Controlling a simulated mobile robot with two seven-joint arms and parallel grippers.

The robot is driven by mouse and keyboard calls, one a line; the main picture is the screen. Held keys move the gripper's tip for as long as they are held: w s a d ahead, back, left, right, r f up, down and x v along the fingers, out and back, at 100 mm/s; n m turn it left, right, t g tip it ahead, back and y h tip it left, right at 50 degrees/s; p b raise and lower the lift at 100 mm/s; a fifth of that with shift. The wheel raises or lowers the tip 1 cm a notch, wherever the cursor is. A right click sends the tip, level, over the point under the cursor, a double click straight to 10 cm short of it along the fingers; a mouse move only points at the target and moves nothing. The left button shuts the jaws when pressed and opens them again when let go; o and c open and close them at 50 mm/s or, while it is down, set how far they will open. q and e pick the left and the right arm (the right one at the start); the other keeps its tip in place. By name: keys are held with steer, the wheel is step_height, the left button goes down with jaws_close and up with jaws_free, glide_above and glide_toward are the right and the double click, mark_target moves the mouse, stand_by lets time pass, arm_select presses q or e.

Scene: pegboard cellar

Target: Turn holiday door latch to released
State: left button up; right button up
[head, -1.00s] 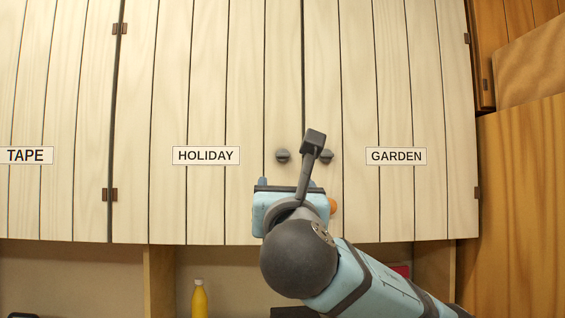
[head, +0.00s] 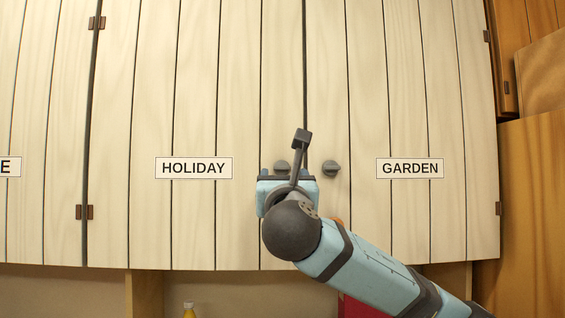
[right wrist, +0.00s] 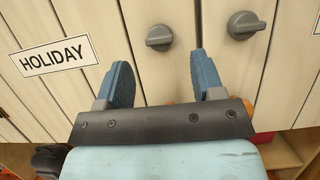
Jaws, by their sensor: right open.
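The HOLIDAY door (head: 195,110) is a pale plank cupboard door with a HOLIDAY label (head: 194,168). Its latch (head: 282,166) is a small dark grey turn knob near the door's right edge, partly hidden by my arm in the head view. In the right wrist view the latch (right wrist: 159,38) shows whole, its grip bar roughly level. My right gripper (head: 288,173) is in front of and just below the latch. In the right wrist view its two blue fingers (right wrist: 162,78) are spread, empty, with the latch beyond their tips. My left gripper is out of view.
A similar GARDEN latch (head: 330,167) sits close on the right, on the GARDEN door (head: 400,110). In the right wrist view it (right wrist: 245,25) is just beyond the right finger. A yellow bottle (head: 189,311) stands below the cupboard. A wooden panel (head: 535,200) stands at right.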

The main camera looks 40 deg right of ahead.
mark_target(282, 169)
steer(key=p+x, duration=0.1)
steer(key=x, duration=0.3)
steer(key=shift+w+r, duration=0.15)
steer(key=shift+w+d, duration=0.2)
steer(key=shift+a, duration=0.1)
steer(key=c, duration=0.9)
